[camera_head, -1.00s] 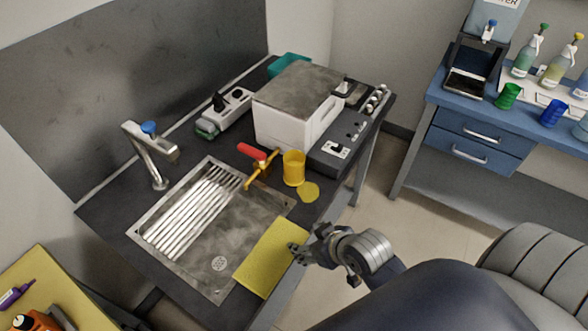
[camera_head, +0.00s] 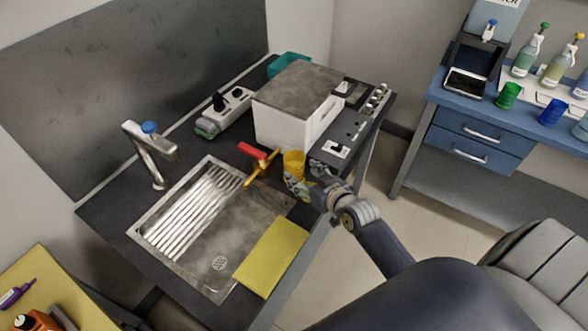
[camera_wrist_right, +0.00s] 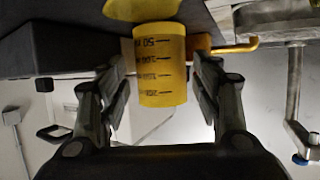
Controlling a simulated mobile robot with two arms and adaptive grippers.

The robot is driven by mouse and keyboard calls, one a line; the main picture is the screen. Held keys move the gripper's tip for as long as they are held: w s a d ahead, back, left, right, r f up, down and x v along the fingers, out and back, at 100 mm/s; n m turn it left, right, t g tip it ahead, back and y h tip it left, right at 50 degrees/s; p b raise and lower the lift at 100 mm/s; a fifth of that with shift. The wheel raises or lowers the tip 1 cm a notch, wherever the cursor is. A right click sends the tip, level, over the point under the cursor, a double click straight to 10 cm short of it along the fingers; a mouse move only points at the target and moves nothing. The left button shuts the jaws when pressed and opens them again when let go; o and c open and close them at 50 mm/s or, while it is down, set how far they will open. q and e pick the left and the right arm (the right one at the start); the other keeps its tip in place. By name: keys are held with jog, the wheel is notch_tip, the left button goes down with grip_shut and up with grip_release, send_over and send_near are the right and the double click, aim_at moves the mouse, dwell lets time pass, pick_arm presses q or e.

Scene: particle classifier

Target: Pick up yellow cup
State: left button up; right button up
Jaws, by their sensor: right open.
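The yellow cup (camera_head: 293,161) stands upright on the dark counter, just right of a red-and-yellow handled tool. Its lower part is hidden behind my right gripper (camera_head: 303,177) in the head view. In the right wrist view the cup (camera_wrist_right: 161,65) shows printed volume marks and appears upside down in the picture. The fingers of my right gripper (camera_wrist_right: 160,98) are open, one on each side of the cup, with visible gaps to it. My left gripper is not in view.
The red-and-yellow tool (camera_head: 262,168) lies close left of the cup. A white box machine (camera_head: 280,128) stands behind it. The sink (camera_head: 225,240) and a yellow cloth (camera_head: 272,255) are in front. A side bench (camera_head: 480,130) holds bottles and cups.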

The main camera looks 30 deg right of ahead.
aim_at(299, 173)
jog(key=shift+p+x, duration=0.4)
jog(key=shift+x, duration=2.55)
jog(key=shift+s, duration=0.1)
jog(key=c, duration=0.9)
